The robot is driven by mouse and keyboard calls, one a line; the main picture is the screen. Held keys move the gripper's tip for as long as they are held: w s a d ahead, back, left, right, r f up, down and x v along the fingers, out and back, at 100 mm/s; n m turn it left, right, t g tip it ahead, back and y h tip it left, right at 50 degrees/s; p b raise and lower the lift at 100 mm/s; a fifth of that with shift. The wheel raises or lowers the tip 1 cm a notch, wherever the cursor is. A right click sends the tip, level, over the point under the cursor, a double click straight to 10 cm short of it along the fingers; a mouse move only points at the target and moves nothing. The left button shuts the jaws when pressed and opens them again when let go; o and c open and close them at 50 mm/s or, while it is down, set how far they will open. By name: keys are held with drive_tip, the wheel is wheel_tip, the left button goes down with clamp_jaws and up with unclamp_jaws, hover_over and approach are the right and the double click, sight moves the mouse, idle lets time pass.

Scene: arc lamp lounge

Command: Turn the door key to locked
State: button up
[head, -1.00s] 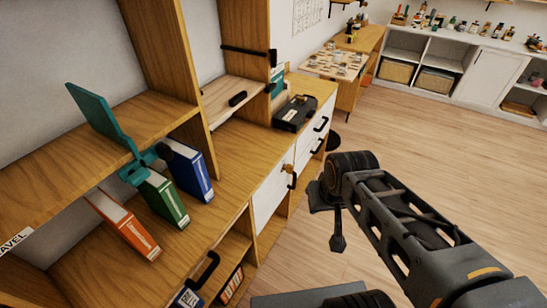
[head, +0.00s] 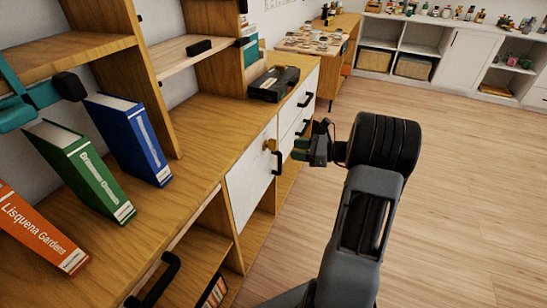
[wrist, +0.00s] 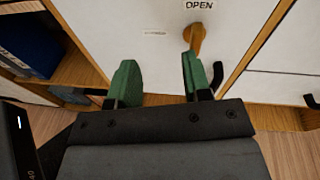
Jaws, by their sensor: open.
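The door key is a brass-coloured piece (wrist: 196,38) on a white cabinet door (wrist: 125,60). In the wrist view it points downward, slightly tilted, below a label reading "OPEN" (wrist: 199,5). A second small label on the door to its left is too small to read. The key also shows in the head view (head: 272,146) on the white door (head: 250,180). My gripper (wrist: 157,78) is open and empty, its two green fingers apart. The key lies ahead of the right finger, apart from it. In the head view my gripper (head: 300,152) is just right of the door.
Black bar handles stick out from the door (head: 277,163) and the drawers (head: 304,99). Books, including a green one (head: 80,170) and a blue one (head: 130,135), stand on the wooden top. Open floor (head: 460,210) lies to the right.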

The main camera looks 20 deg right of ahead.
sight(276, 142)
drive_tip(key=w+d+f+m+t+b, duration=0.1)
drive_tip(key=d+f+m+t, duration=0.2)
drive_tip(key=d, duration=0.1)
drive_tip(key=b+x, duration=0.1)
drive_tip(key=x, duration=0.3)
drive_tip(key=b+x, duration=0.1)
drive_tip(key=x, duration=0.8)
drive_tip(key=shift+w+d+f+b, duration=0.15)
drive_tip(key=shift+f+b, duration=0.1)
drive_tip(key=shift+b, duration=0.15)
clamp_jaws()
